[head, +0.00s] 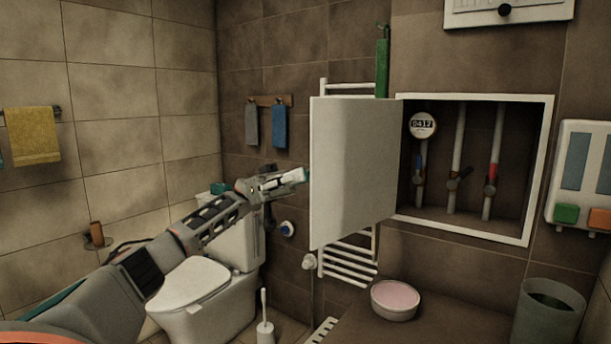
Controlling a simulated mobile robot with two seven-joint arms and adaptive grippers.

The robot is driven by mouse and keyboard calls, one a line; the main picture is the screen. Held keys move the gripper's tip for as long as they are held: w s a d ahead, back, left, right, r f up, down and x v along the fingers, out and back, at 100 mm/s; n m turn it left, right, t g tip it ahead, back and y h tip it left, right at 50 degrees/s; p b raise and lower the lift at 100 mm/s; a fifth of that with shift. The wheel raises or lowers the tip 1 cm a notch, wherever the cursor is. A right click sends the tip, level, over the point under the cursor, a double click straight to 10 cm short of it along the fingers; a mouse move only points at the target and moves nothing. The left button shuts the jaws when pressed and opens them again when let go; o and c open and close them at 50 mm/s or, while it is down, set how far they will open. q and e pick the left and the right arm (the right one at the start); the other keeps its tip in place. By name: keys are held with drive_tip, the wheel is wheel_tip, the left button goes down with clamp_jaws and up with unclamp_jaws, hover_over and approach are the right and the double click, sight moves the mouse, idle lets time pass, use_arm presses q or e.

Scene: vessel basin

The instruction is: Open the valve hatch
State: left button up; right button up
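The white valve hatch door (352,170) stands swung open to the left of its recess, joined near the left side of the white frame (541,170). Inside the recess, several pipes with valves (489,190) and a round meter (423,125) are exposed. My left gripper (298,177) is beside the free left edge of the door, its tips close to that edge. I cannot tell whether they touch it, or whether the fingers are open or shut. My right gripper is not in view.
A towel rail (348,268) is partly hidden behind the door. A toilet (195,285) stands below my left arm. A pink-topped bowl (395,299) and a grey bin (548,312) stand below the recess. A dispenser (582,170) hangs at right.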

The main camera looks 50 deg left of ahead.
use_arm(q)
drive_tip(key=shift+a, duration=0.15)
drive_tip(key=v, duration=0.7)
drive_tip(key=shift+a, duration=0.25)
idle(0.6)
